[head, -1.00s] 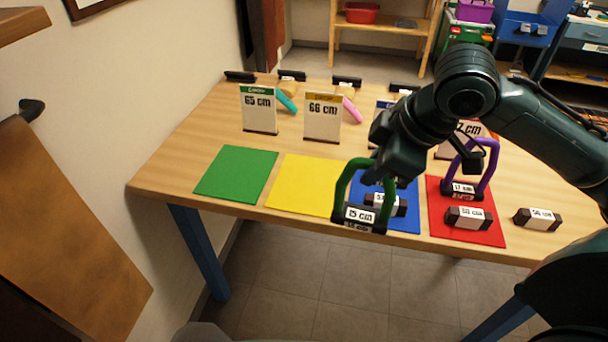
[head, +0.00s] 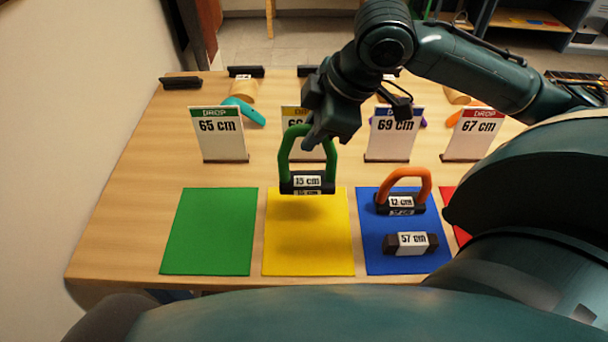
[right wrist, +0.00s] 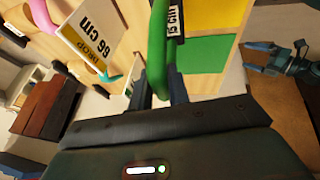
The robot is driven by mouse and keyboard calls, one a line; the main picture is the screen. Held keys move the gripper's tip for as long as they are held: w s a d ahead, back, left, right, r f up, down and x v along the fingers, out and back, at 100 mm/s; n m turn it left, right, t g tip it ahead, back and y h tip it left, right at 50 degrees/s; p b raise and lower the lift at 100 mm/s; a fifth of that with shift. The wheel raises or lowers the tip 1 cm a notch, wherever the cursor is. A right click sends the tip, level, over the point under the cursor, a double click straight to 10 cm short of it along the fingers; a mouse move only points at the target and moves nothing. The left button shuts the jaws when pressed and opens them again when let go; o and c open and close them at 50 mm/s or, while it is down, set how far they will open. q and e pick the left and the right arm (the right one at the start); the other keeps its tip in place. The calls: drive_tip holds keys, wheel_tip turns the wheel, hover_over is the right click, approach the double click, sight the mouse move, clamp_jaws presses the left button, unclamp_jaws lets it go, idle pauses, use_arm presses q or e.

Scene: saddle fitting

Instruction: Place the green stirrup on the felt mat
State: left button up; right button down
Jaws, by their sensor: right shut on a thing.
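My right gripper (head: 318,136) is shut on the top of the green stirrup (head: 283,160), which hangs upright with its dark "15 cm" tread down. It appears held above the back part of the yellow mat (head: 308,255), with a shadow below it. The stirrup also shows in the right wrist view (right wrist: 157,50). The green mat (head: 212,232) lies bare to the left. The blue mat (head: 375,262) and part of the red mat (head: 460,236) lie to the right. My left gripper (right wrist: 252,58) shows only in the right wrist view, seemingly open and empty.
An orange stirrup (head: 425,185) and a "57 cm" block (head: 411,244) are on the blue mat. Behind the mats stand drop cards: 65 cm (head: 219,133), a partly hidden yellow one (head: 292,120), 69 cm (head: 393,132) and 67 cm (head: 472,132). My right arm hides the right side.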

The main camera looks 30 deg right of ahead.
sight(299, 175)
drive_tip(key=shift+s+f, duration=0.15)
drive_tip(key=shift+f, duration=1.4)
wheel_tip(299, 175, down, 3)
drive_tip(key=shift+f+b, duration=0.1)
drive_tip(key=shift+b, duration=0.3)
drive_tip(key=shift+f, duration=0.2)
use_arm(q)
drive_tip(key=shift+w+d+r, duration=0.15)
drive_tip(key=shift+d+r, duration=0.1)
drive_tip(key=shift+d, duration=0.1)
use_arm(e)
drive_tip(key=c, duration=1.3)
unclamp_jaws()
drive_tip(key=shift+c, duration=0.2)
use_arm(q)
drive_tip(key=shift+f, duration=0.1)
drive_tip(key=shift+f, duration=0.1)
